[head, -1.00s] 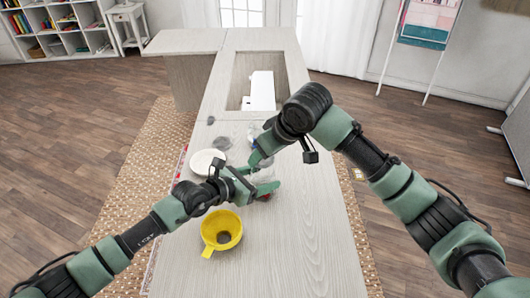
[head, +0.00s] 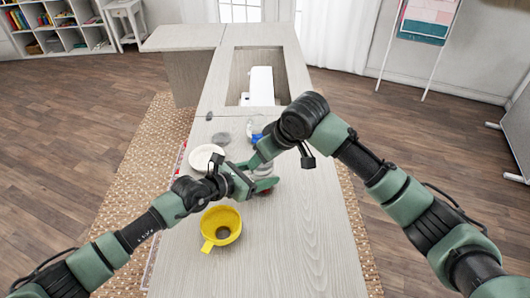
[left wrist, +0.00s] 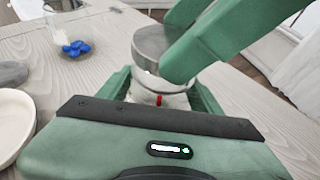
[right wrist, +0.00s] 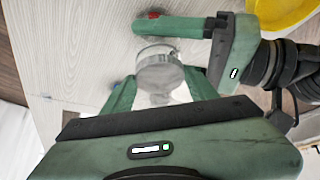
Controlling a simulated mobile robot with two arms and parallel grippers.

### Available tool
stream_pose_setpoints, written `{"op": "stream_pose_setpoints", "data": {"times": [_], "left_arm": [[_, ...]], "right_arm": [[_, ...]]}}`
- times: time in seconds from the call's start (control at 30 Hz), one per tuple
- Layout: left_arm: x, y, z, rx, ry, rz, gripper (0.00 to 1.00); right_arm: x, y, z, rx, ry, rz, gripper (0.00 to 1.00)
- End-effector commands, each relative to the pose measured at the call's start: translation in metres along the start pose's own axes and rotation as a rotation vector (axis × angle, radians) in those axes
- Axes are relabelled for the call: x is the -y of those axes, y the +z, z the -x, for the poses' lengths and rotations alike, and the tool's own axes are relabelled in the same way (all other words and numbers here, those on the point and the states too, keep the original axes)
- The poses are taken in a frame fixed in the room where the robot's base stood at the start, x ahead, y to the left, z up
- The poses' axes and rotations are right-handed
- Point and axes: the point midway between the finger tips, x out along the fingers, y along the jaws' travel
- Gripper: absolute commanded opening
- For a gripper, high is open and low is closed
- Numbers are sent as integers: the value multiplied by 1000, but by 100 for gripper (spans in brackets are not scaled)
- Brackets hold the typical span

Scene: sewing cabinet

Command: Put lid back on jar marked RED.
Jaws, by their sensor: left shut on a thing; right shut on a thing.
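My left gripper (head: 264,185) is low over the tabletop and shut on a pale jar (left wrist: 150,97), mostly hidden by its fingers. A small red patch shows at the jar in the left wrist view; no lettering is readable. My right gripper (head: 256,162) comes in from above, shut on a round clear-and-grey piece, apparently the lid (left wrist: 152,45). It also shows between the right fingers in the right wrist view (right wrist: 158,73). The lid is right over the jar; I cannot tell whether they touch.
A yellow funnel-like cup (head: 231,216) stands nearer me. A white dish (head: 204,157) and a flat grey disc (head: 221,138) lie to the left. A container with blue pieces (left wrist: 76,48) stands beyond. A white sewing machine (head: 262,85) sits in the far recess. The table's right side is clear.

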Motion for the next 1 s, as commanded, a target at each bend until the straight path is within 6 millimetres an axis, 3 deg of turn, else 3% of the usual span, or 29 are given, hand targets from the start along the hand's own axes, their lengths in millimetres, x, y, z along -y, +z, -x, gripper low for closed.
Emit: {"op": "stream_pose_setpoints", "data": {"times": [1.0], "left_arm": [[0, 0, 0, 0, 1, 0, 0]], "right_arm": [[0, 5, -9, -1, 0, 0, 21]]}}
